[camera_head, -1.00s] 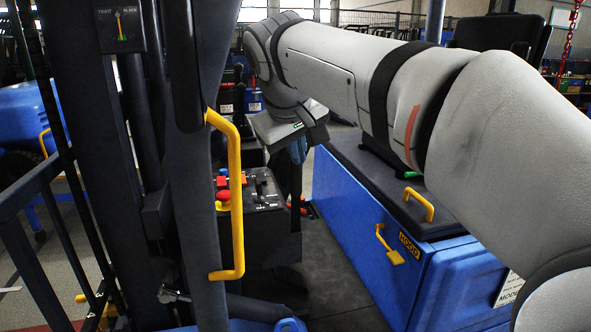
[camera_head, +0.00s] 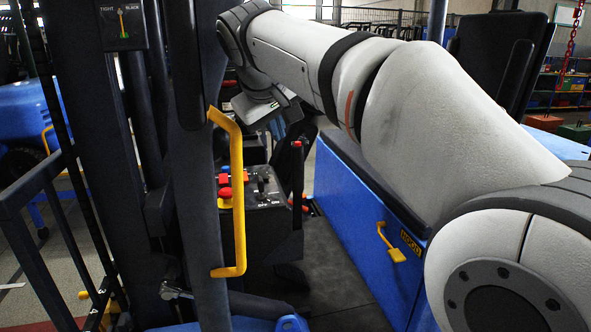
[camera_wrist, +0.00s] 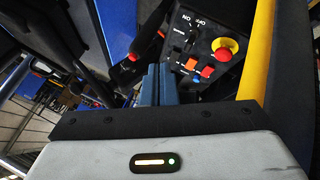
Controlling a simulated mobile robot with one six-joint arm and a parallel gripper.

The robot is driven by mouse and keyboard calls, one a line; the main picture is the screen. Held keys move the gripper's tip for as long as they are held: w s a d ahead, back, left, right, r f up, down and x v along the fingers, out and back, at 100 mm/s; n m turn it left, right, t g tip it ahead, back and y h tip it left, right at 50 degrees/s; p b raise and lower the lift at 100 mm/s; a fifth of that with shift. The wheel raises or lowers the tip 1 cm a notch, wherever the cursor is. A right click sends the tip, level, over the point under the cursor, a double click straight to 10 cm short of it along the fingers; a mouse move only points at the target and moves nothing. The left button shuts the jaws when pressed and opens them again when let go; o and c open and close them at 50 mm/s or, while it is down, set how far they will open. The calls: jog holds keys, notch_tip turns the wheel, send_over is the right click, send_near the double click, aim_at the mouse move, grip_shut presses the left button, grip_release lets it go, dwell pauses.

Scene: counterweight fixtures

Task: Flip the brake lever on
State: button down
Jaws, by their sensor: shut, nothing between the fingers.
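A black lever with a red tip (camera_head: 298,172) stands upright at the right side of the black control box in the head view. It looks like the brake lever, but no label on it can be read. In the wrist view a black handle with a red end (camera_wrist: 130,62) lies just left of my fingers. My gripper (camera_wrist: 159,70) is shut and empty, its blue fingers pointing toward the gap between that handle and the control panel (camera_wrist: 203,60). Contact cannot be told.
The panel carries a red mushroom button (camera_wrist: 222,54), red and orange buttons and an ON/OFF switch (camera_head: 262,186). A yellow grab handle (camera_head: 238,195) and dark mast stand close by. A blue hood (camera_head: 350,205) lies right; the dark floor between is open.

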jog(key=x, duration=1.5)
jog(key=shift+f, duration=0.3)
jog(key=shift+w+d, duration=0.1)
jog(key=shift+w, duration=0.05)
